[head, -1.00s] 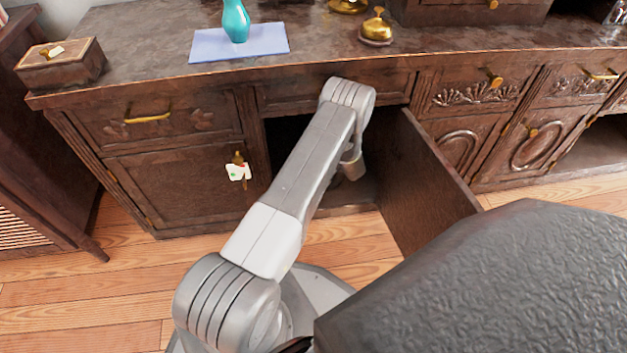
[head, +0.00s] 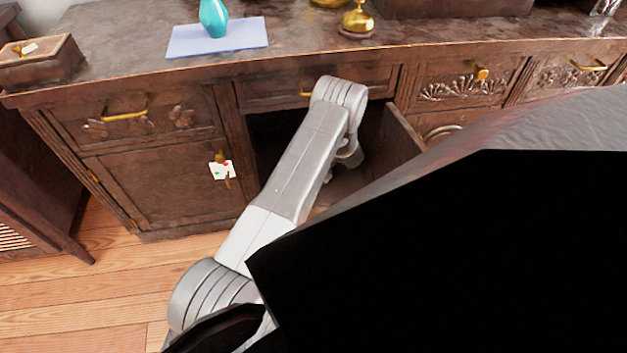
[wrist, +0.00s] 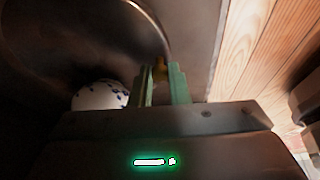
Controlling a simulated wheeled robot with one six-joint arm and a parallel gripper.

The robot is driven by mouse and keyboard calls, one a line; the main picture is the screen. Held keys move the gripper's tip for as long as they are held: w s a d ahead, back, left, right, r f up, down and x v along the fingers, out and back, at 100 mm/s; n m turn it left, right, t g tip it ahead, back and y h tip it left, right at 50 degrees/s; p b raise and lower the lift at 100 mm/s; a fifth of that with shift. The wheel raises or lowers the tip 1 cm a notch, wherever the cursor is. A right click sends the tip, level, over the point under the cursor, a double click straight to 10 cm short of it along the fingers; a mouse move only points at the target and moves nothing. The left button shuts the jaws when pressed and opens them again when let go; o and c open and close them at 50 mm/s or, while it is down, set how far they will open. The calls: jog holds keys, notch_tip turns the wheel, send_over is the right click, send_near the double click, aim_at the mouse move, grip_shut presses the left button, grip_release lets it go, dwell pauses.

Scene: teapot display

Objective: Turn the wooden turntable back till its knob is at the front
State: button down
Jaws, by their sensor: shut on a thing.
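In the wrist view, the dark round turntable (wrist: 75,40) fills the upper left, with its curved rim showing. A small brass knob (wrist: 162,68) is at the fingertips, close to that rim. My gripper (wrist: 165,80) has its green fingers shut on the knob. A white rounded piece with blue spots (wrist: 96,96) shows left of the fingers, partly hidden by my gripper body. In the head view, my arm reaches into the open middle compartment of the cabinet; my gripper, the turntable and the knob are hidden there.
An open cabinet door (head: 402,133) stands right of my arm. A closed door with a key and tag (head: 222,170) is to the left. A blue vase (head: 213,18) and brass bell (head: 357,20) stand on top. A large dark shape hides the lower right of the head view.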

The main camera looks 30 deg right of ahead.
dwell(0.4)
jog(key=c, duration=1.4)
grip_release()
jog(key=shift+r, duration=0.1)
jog(key=p+v, duration=0.3)
jog(key=v, duration=0.4)
jog(key=shift+d+r, duration=0.1)
jog(key=shift+r, duration=0.05)
